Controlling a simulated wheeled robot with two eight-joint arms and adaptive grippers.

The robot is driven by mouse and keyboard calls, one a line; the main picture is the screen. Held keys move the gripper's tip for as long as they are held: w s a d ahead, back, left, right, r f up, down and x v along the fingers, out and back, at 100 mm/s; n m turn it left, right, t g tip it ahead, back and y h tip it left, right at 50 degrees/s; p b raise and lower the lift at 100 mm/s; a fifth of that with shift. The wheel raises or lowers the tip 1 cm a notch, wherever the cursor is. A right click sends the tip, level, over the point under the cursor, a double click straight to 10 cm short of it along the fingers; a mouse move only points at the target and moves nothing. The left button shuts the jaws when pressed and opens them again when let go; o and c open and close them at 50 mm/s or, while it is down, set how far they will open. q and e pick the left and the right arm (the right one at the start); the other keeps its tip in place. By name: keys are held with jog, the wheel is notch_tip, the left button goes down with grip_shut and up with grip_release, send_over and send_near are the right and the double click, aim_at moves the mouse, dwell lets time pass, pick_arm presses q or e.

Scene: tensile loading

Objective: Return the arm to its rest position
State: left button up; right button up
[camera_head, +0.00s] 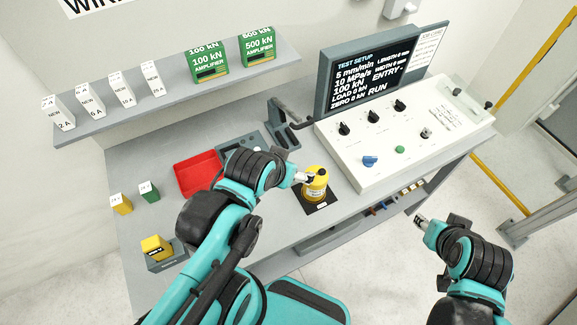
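My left arm reaches in from the lower left over the bench. That object stands upright on a black mat (323,206). The fingertips overlap the object in the picture; I cannot tell whether they touch or hold it. My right gripper (420,221) is in front of the bench at the lower right, over the floor and apart from any object. Its fingers look close together, but their opening is unclear.
A white control panel (372,143) and a test setup screen (365,65) stand at the right back. A red tray (197,174) and a grey holder (284,137) lie behind my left arm. A shelf (180,97) with boxes runs above. Floor is clear around the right gripper.

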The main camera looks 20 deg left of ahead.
notch_tip(320, 180, down, 14)
jog(key=b, duration=1.3)
jog(key=shift+r+b, duration=0.2)
jog(key=shift+b, duration=0.1)
